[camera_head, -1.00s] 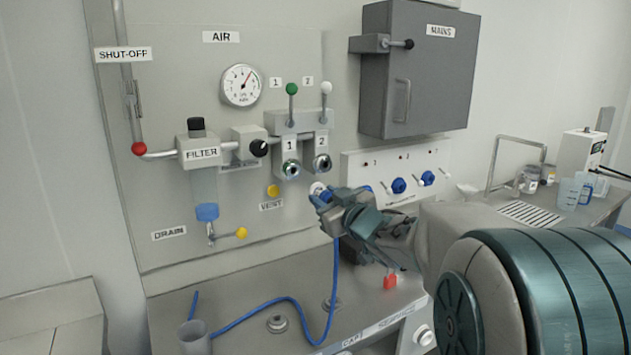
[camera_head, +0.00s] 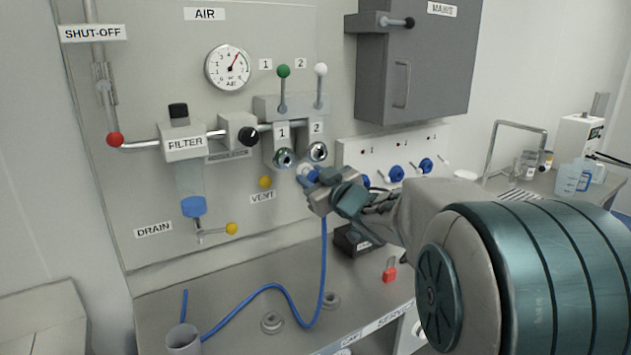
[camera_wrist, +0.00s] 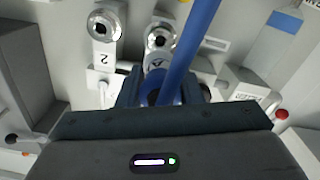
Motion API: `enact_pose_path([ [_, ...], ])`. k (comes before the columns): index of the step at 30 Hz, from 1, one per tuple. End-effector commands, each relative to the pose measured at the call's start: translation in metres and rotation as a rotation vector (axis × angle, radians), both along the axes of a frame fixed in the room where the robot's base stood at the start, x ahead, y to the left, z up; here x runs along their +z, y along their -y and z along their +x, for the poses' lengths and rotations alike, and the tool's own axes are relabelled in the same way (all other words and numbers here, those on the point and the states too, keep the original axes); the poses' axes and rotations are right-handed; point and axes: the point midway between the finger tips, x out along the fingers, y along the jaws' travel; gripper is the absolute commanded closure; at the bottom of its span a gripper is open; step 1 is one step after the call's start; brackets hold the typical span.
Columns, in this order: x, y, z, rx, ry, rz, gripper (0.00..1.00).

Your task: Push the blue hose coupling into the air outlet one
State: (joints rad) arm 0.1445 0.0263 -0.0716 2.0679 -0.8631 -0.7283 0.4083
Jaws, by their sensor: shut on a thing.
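My gripper (camera_head: 318,187) is shut on the blue hose coupling (camera_head: 307,173), whose pale front end points at the panel. The blue hose (camera_head: 323,255) hangs from it to the bench. Air outlet one (camera_head: 284,158), a round metal socket under label 1, is just up and left of the coupling, apart from it as far as I can tell. Air outlet two (camera_head: 318,151) is just above. In the wrist view, the hose (camera_wrist: 195,42) crosses between the fingers, outlet one (camera_wrist: 158,39) shows ahead of them and outlet two (camera_wrist: 103,24) is to the left.
Green (camera_head: 283,72) and white (camera_head: 320,70) valve handles stand above the outlets. A yellow vent knob (camera_head: 265,182) is left of the coupling. A cup (camera_head: 184,338) holds the hose's other end.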

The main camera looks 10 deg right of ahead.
Motion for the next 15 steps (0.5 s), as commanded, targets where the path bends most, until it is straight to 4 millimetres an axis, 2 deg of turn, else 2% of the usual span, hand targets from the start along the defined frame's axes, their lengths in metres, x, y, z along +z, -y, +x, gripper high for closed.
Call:
enact_pose_path([
  [9, 0.0, -0.01, 0.03, 0.001, -0.002, 0.001, 1.0],
  [15, 0.0, -0.014, 0.04, 0.0, -0.002, 0.0, 1.0],
])
